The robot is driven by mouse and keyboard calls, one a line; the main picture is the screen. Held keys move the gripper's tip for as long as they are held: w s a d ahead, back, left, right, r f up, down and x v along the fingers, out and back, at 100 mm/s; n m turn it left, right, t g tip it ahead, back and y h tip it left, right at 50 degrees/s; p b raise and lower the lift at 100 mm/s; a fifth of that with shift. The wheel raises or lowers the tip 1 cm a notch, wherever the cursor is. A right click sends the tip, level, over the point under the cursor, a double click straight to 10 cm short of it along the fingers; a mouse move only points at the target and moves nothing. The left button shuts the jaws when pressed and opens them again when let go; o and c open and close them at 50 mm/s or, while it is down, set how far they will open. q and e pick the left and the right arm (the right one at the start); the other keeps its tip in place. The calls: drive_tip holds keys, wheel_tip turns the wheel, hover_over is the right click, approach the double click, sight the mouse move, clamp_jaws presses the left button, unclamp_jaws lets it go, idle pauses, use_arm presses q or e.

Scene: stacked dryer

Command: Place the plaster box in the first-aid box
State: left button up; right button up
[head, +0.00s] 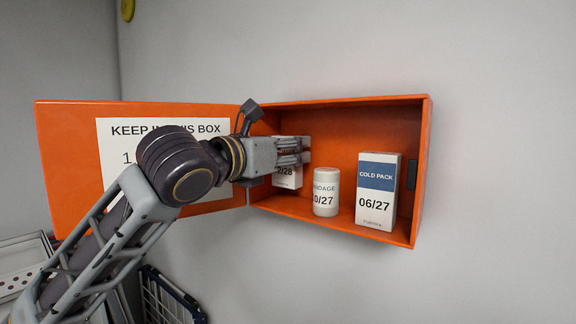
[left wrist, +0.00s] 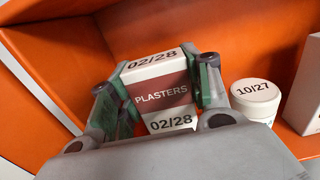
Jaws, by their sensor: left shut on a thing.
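The plaster box (left wrist: 163,96) is white with a dark red band reading PLASTERS and 02/28. My left gripper (left wrist: 165,88) is shut on it, one finger on each side. In the head view the left gripper (head: 292,152) reaches inside the orange first-aid box (head: 345,105), at its left end, and partly hides the plaster box (head: 288,181). The plaster box is upright at the left, close to the box floor; I cannot tell whether it touches. The right gripper is not in view.
A white bandage tub (head: 326,192) stands right of the plaster box, and a white and blue cold pack box (head: 376,195) stands further right. The open orange door (head: 68,150) with a paper notice hangs at the left. A dark wire basket (head: 170,298) is below.

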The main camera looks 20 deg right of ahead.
use_arm(q)
drive_tip(key=shift+f+p, duration=0.3)
drive_tip(key=shift+f, duration=0.85)
drive_tip(key=shift+w+d+f+p, duration=0.1)
drive_tip(key=shift+d+f+p, duration=0.05)
drive_tip(key=shift+f+p, duration=0.2)
drive_tip(key=shift+f, duration=0.2)
drive_tip(key=o, duration=0.7)
drive_tip(key=shift+o, duration=0.2)
drive_tip(key=shift+r, duration=0.1)
